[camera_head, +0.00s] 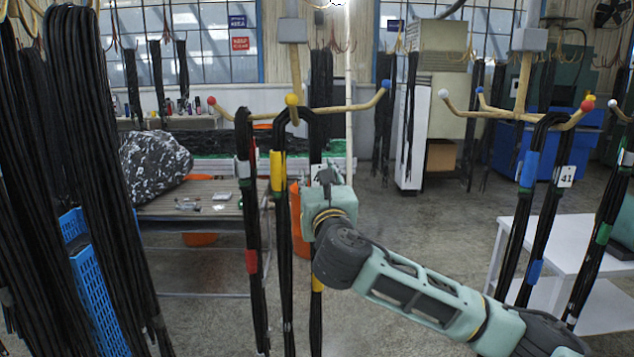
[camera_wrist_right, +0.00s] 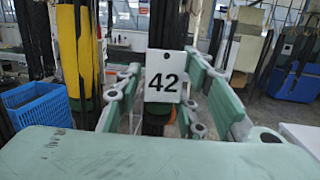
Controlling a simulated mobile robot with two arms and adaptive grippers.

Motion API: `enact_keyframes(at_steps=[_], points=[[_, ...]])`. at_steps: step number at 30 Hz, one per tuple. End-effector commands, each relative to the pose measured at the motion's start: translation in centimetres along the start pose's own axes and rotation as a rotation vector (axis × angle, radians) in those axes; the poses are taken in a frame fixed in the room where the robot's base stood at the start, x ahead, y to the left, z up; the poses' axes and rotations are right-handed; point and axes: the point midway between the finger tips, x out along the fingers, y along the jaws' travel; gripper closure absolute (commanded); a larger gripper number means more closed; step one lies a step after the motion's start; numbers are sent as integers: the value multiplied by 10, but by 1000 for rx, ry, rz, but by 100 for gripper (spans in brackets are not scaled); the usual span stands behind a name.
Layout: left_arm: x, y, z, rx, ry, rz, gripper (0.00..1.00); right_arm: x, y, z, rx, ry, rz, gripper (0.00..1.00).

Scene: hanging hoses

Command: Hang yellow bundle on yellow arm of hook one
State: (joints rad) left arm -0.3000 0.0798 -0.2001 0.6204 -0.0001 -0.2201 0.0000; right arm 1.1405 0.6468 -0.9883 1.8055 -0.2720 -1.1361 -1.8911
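The yellow bundle (camera_head: 278,200) is black hose with yellow tape bands. It loops over the centre hook's yellow-tipped arm (camera_head: 292,100), its two sides hanging down. One side carries a white tag, which reads 42 in the right wrist view (camera_wrist_right: 163,77). My right gripper (camera_head: 322,180) is at that tagged side, just below the hook; my own wrist hides part of the bundle. In the right wrist view the fingers (camera_wrist_right: 166,85) stand apart on either side of the tagged strand, with gaps. A yellow band (camera_wrist_right: 90,60) shows left of the fingers. My left gripper is out of view.
A red-banded bundle (camera_head: 250,220) hangs close left, near the red-tipped arm (camera_head: 225,110). The blue-tipped arm (camera_head: 370,97) is bare. Thick hoses and a blue crate (camera_head: 95,285) fill the left.

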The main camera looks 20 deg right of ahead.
Motion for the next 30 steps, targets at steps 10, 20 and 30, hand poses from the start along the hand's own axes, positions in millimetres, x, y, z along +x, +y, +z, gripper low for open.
enact_keyframes(at_steps=[10, 20, 30], points=[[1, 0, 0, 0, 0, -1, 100, 0, 0, -8, -6, 15, -1, 53], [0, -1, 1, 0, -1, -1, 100, -29, 0, -5, -4, 9, 2, 53], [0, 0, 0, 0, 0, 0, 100, -94, 0, -4, -2, 6, 2, 53]])
